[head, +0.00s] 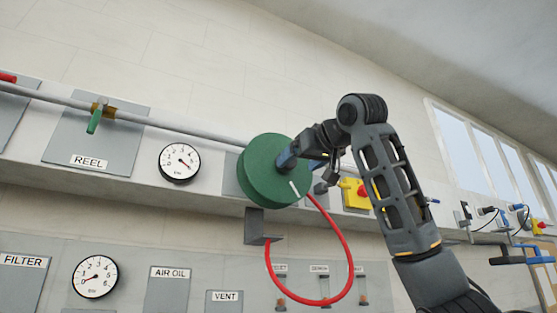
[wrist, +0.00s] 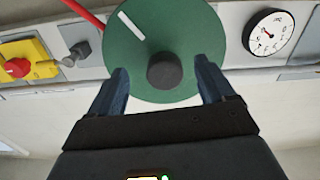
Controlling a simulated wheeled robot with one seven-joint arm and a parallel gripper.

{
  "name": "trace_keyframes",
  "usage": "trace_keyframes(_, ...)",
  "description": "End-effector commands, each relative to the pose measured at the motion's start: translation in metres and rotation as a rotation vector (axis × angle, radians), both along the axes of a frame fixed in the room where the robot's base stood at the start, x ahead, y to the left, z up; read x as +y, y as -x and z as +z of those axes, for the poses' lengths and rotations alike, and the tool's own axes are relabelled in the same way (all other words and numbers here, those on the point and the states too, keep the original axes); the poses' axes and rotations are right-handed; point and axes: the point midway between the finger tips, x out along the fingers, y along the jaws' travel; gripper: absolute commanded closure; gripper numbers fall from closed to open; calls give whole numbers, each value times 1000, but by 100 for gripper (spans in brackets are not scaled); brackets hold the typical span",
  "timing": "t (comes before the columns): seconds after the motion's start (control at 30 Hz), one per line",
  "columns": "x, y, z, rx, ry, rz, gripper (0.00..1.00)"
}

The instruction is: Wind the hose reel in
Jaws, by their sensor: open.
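The hose reel is a green drum (head: 268,172) mounted on the wall panel, with a white stripe on its face. In the wrist view its green face (wrist: 190,30) fills the upper middle, with a dark round knob (wrist: 163,71) on it. A red hose (head: 350,270) hangs from the reel in a long loop. My gripper (head: 285,160) is at the reel's face. In the wrist view my gripper (wrist: 163,82) is open, one blue finger on each side of the knob.
A yellow box with a red button (head: 357,194) is right of the reel. A grey bracket (head: 256,226) sits below it. Left are a gauge (head: 180,162), the REEL plate (head: 95,140) with a green lever (head: 94,121), and a grey pipe (head: 180,122).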

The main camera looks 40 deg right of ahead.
Motion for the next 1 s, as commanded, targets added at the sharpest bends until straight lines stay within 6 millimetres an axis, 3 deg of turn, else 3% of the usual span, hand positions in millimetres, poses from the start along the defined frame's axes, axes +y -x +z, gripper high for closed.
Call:
trace_keyframes(0.1, 5, 16, 21, 6, 24, -27, 18)
trace_keyframes(0.27, 6, 19, 29, 13, 31, -39, 18)
trace_keyframes(0.7, -13, -38, 31, 13, 30, -39, 18)
trace_keyframes(1.0, -17, -53, 29, 10, 31, -37, 18)
